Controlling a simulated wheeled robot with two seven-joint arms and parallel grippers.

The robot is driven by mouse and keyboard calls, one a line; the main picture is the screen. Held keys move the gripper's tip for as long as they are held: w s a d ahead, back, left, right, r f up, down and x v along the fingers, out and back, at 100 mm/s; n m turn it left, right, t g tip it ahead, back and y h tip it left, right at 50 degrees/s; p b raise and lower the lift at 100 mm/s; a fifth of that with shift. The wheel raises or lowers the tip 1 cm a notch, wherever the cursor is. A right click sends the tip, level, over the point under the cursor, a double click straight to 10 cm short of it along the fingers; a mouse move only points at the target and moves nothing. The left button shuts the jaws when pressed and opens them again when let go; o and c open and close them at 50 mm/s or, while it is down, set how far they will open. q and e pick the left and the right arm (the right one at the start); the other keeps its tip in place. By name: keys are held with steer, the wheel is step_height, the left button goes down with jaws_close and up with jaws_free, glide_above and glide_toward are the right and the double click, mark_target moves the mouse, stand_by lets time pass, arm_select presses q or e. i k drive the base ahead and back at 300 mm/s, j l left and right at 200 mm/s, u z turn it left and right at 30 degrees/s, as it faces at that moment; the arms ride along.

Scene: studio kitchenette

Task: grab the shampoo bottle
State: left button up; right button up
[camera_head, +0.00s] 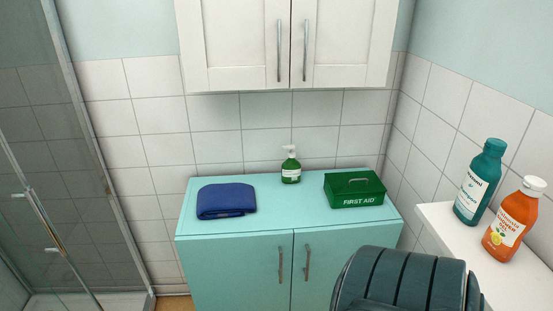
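A teal bottle (480,183) with a teal cap stands upright on the white ledge (446,232) at the right. Its label is turned partly to the side and its small print is hard to read, but it looks like the shampoo bottle. An orange bottle (513,220) with a white cap and a fruit picture stands close to it, nearer to me and to the right. Neither of my grippers is in view.
A turquoise cabinet (235,270) carries a folded blue towel (226,200), a green pump bottle (291,168) and a green first aid box (354,189). White wall cupboards (240,45) hang above. A glass shower screen (60,160) stands left. A dark ribbed shape (400,280) covers the lower middle right.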

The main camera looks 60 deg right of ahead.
mark_target(483, 175)
steer(key=i+l, duration=0.4)
steer(key=i, duration=0.15)
steer(key=i+l, duration=0.45)
steer(key=i+z, duration=0.1)
steer(key=z, duration=4.15)
